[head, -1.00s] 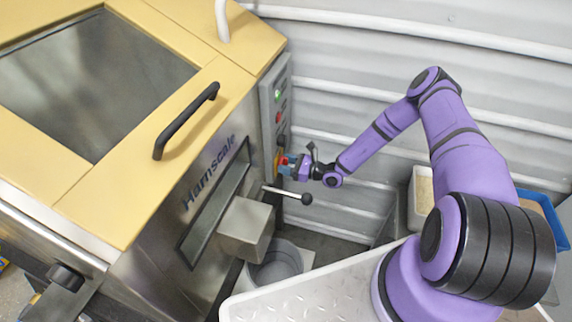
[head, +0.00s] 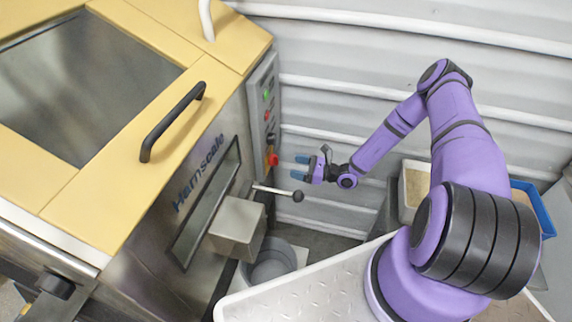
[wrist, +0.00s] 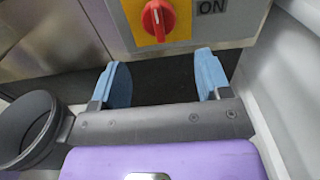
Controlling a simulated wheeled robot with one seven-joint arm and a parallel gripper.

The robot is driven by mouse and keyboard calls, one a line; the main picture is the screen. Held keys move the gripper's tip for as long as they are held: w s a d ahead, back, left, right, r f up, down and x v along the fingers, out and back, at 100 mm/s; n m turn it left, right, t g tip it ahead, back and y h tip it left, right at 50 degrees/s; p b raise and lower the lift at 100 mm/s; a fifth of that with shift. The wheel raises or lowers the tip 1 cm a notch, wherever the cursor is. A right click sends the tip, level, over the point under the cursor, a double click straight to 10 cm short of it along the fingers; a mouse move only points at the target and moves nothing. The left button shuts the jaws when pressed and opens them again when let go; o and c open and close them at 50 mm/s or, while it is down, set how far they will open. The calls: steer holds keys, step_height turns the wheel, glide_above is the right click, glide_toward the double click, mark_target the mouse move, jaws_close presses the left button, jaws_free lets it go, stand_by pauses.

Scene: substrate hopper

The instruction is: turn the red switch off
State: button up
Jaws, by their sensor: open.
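The red switch (head: 272,160) is a rotary knob low on the grey control panel of the hopper machine. In the wrist view the red switch (wrist: 157,18) sits on a yellow plate (wrist: 183,22) at the top. The top of the plate is cut off. My gripper (head: 301,168) is just right of the switch, apart from it. In the wrist view my gripper (wrist: 164,79) has its two blue fingers wide apart, with nothing between them.
A lever with a black ball (head: 297,196) sticks out below my gripper. A metal box-shaped spout (head: 237,228) stands over a grey bucket (head: 272,262). The corrugated wall (head: 340,110) is behind. A white bin (head: 411,190) and blue tray (head: 540,205) are at right.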

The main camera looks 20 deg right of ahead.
steer(key=shift+v, duration=1.25)
steer(key=s+a+r+n+g+h, duration=0.15)
steer(key=s+r+n+g, duration=0.35)
steer(key=r, duration=0.7)
steer(key=a+r+n+g+h, duration=0.1)
steer(key=r+n+g+h, duration=0.2)
steer(key=r+n, duration=0.65)
steer(key=s+a+r+n+g+h, duration=0.1)
steer(key=s+r+n+g+h, duration=0.2)
steer(key=r, duration=1.2)
steer(key=s+d+r+n+t+h, duration=0.1)
steer(key=s+r+n+t+h, duration=0.4)
steer(key=s+r, duration=1.5)
steer(key=s+n+h, duration=0.2)
steer(key=s, duration=0.1)
steer(key=shift+s+d+t, duration=0.2)
steer(key=shift+d+t, duration=0.1)
steer(key=shift+d, duration=0.1)
steer(key=shift+n, duration=0.25)
steer(key=shift+c, duration=0.3)
